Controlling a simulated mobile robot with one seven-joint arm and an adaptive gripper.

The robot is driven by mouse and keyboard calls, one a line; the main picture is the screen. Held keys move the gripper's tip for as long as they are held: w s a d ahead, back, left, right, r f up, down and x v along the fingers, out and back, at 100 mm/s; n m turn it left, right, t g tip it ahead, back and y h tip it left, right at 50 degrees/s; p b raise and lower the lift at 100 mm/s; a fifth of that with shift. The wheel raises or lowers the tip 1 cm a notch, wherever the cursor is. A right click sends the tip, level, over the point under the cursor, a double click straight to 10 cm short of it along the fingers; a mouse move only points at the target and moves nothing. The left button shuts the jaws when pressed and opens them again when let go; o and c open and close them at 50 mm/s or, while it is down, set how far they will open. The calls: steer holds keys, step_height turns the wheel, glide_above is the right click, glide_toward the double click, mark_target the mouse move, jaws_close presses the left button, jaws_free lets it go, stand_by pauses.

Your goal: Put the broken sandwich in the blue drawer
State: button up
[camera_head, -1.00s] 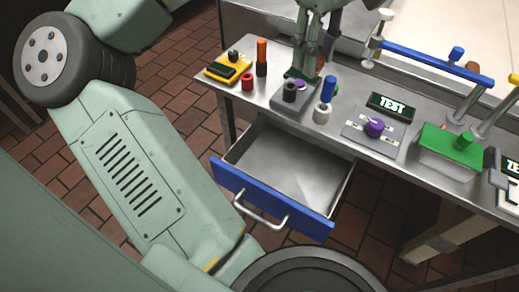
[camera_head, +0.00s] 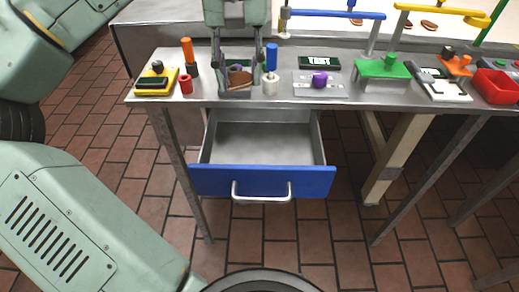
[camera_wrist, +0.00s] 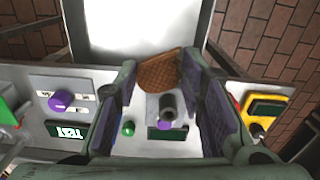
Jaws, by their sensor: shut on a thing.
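The blue drawer (camera_head: 262,181) is pulled open below the worktop, in front of my gripper and lower. Its grey inside looks empty. The drawer's pale inside (camera_wrist: 140,25) also shows at the top of the wrist view.
The space over the drawer is clear.

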mark_target(262, 151)
steer(key=d+m, duration=0.4)
steer(key=m, duration=0.1)
step_height(262, 151, down, 18)
steer(key=shift+r+p, duration=0.25)
steer(key=shift+p, duration=0.35)
steer(key=o, duration=0.7)
steer(key=shift+r+p, duration=0.3)
steer(key=shift+r, duration=0.05)
step_height(262, 151, up, 12)
steer(key=shift+f+b, duration=0.15)
steer(key=shift+b, duration=0.65)
steer(key=shift+d, duration=0.1)
